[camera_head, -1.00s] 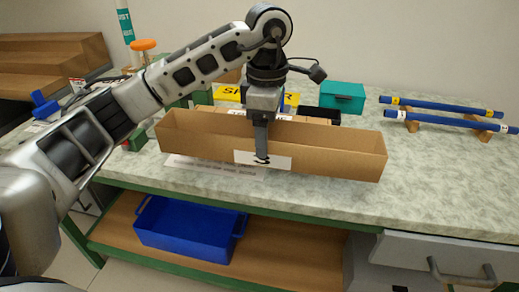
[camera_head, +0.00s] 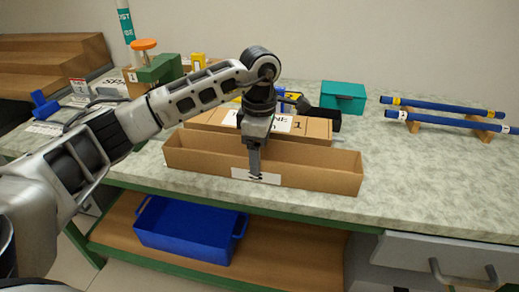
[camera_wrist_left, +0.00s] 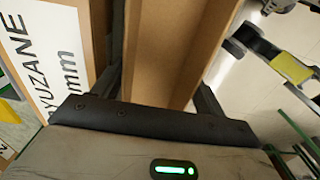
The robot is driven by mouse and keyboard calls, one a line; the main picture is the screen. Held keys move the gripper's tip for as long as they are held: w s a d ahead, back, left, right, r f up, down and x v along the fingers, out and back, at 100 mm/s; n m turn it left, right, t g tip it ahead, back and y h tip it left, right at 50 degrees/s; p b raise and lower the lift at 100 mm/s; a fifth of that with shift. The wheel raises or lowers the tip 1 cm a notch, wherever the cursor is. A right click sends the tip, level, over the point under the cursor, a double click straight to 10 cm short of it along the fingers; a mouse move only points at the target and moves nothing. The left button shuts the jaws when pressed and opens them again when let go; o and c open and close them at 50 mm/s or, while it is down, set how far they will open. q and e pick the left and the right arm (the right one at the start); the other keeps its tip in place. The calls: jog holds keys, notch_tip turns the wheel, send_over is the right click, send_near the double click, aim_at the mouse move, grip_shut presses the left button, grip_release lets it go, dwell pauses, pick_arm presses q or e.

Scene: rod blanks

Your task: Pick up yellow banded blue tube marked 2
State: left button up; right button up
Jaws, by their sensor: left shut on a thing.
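Two blue tubes lie across wooden supports at the right of the bench in the head view. The rear one, the yellow-banded blue tube (camera_head: 450,107), has yellow bands near both ends; the front one, a white-banded blue tube (camera_head: 452,121), has white bands. Their numbers are too small to read. My left gripper (camera_head: 254,174) is far left of the tubes, shut on the front wall of a long open cardboard tray (camera_head: 310,176). In the left wrist view its fingers (camera_wrist_left: 160,90) sit either side of the tray's wall (camera_wrist_left: 165,50). My right gripper is not in view.
A closed cardboard box (camera_head: 315,130) with a white label is just behind the tray. A teal box (camera_head: 343,97) stands between it and the tubes. A blue bin (camera_head: 190,230) sits on the lower shelf. The bench at front right is clear.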

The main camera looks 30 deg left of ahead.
pick_arm(q)
jog(key=o, duration=0.8)
jog(key=shift+f, duration=0.1)
jog(key=shift+c, duration=0.2)
